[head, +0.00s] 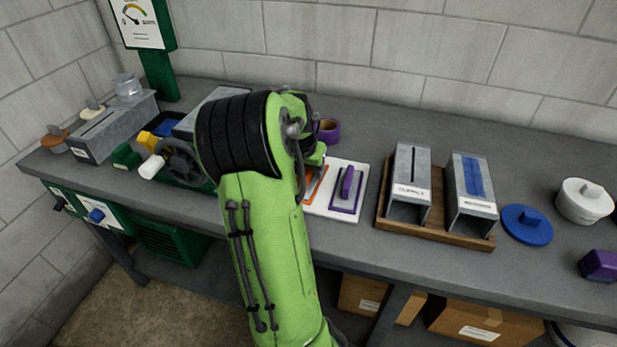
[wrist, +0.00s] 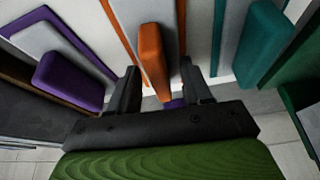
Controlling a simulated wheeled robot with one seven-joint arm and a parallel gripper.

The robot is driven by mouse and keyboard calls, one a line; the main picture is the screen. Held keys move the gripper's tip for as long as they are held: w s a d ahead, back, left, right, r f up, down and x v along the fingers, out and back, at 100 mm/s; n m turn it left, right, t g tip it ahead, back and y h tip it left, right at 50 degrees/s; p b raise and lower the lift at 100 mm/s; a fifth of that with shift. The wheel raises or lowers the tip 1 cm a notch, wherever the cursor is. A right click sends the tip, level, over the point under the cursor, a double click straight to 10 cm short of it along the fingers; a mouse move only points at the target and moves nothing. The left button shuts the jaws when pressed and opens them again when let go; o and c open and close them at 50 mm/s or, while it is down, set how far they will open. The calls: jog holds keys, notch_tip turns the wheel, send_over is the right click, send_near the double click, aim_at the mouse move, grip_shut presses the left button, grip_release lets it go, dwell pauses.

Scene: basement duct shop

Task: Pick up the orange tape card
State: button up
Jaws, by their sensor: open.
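The orange tape card shows in the wrist view as an orange border around a grey panel, with a raised orange block (wrist: 152,58) as its grip. In the head view only a part of its orange edge (head: 316,184) shows beside my arm, on a white board (head: 327,208). My gripper (wrist: 160,84) is open in the wrist view, one finger on each side of the orange block's lower end. I cannot tell whether the fingers touch it or how far above it they are. In the head view my arm hides the gripper.
A purple-framed card with a purple block (wrist: 68,82) lies left of the orange one in the wrist view. A teal block (wrist: 252,45) is to the right. In the head view, metal boxes in a wooden tray (head: 436,228) stand right of the board, and a purple roll (head: 328,130) stands behind.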

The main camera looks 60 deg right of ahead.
jog(key=shift+f, duration=0.15)
grip_shut()
notch_tip(320, 180, up, 10)
jog(key=p, duration=0.3)
jog(key=shift+r+p, duration=0.25)
jog(key=shift+p, duration=0.05)
